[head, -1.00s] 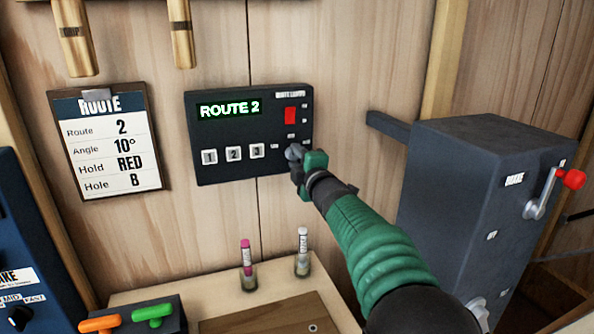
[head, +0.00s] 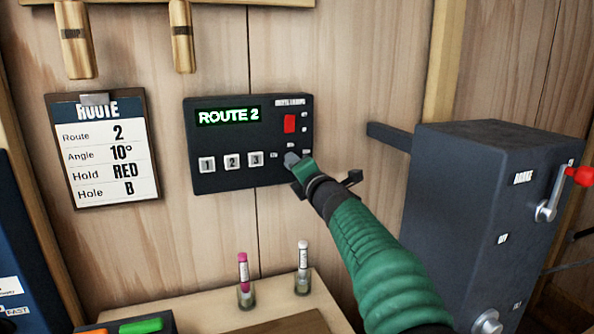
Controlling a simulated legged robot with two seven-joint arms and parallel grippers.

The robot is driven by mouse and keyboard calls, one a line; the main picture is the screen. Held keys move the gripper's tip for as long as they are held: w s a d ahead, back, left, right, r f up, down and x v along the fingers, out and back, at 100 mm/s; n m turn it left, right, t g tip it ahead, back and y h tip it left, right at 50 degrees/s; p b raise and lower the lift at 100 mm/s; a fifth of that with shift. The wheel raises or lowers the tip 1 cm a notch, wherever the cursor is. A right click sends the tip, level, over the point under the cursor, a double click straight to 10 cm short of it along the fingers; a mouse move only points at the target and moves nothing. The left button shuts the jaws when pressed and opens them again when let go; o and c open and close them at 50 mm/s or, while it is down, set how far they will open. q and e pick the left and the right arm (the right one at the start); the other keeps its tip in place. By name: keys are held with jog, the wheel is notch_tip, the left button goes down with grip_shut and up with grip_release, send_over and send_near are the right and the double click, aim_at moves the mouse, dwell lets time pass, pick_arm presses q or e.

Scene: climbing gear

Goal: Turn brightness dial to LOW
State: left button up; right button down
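The dark route lights panel (head: 215,180) hangs on the wooden wall, with a lit green ROUTE 2 display (head: 228,116). A small grey piece (head: 291,159), which looks like the brightness dial, shows at its lower right with tiny labels around it. Their text and the dial's setting are too small or hidden to read. My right gripper (head: 299,167), at the end of a green arm, is right at this dial and seems to touch it. The fingers overlap the dial, so their opening does not show. My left gripper is not in view.
The panel also has a red switch (head: 290,123) and buttons 1 (head: 207,164), 2 (head: 232,162) and 3 (head: 256,159). A grey brake box (head: 460,215) stands to the right. A table (head: 205,305) below holds two markers in cups.

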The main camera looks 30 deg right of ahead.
jog(key=shift+f, duration=0.3)
jog(key=c, duration=1.3)
grip_release()
jog(key=shift+c, duration=0.2)
jog(key=o, duration=0.3)
jog(key=shift+w, duration=0.15)
jog(key=shift+r, duration=0.1)
jog(key=b+v, duration=0.1)
jog(key=v, duration=1.6)
jog(key=shift+d, duration=0.1)
